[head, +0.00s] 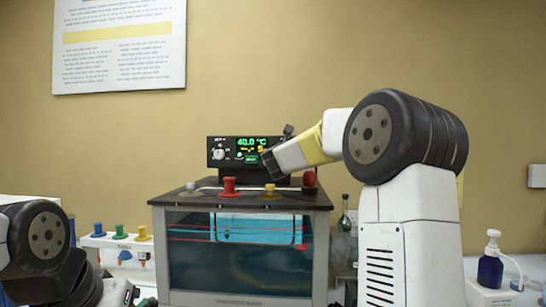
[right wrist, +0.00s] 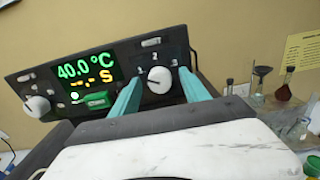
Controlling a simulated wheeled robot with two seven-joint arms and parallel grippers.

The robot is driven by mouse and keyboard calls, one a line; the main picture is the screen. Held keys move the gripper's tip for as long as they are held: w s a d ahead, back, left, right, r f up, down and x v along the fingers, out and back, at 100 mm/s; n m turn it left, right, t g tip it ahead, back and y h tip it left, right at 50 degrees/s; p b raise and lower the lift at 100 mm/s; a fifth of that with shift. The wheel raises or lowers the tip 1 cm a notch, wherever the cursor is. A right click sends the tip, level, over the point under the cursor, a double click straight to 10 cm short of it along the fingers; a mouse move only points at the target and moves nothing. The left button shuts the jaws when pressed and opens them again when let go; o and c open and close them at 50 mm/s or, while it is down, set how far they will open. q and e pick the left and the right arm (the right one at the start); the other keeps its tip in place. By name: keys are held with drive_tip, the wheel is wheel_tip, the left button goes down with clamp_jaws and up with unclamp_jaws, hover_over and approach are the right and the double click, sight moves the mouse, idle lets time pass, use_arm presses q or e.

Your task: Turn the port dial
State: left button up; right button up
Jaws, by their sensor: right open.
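The port dial (right wrist: 159,80) is a round white knob on the dark control panel, with small number marks around it. In the right wrist view, my right gripper (right wrist: 159,77) has its two teal fingers apart, one on each side of the dial. The fingers are open, and whether they touch the dial cannot be told. In the head view, my right gripper (head: 276,160) is in front of the right end of the panel (head: 236,165) and hides the dial. My left arm shows at the lower left; its fingers are not visible.
The display (right wrist: 86,72) reads 40.0 °C, with another white knob (right wrist: 37,106) left of it. Below the panel is a glass-fronted bath (head: 240,250) with red, yellow and dark red stoppers on its top. Glassware (right wrist: 284,92) stands to the right.

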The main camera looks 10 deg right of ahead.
drive_tip(key=shift+c, duration=0.2)
clamp_jaws()
drive_tip(key=shift+m, duration=0.3)
drive_tip(key=m, duration=1.1)
idle(0.6)
drive_tip(key=shift+o, duration=0.2)
unclamp_jaws()
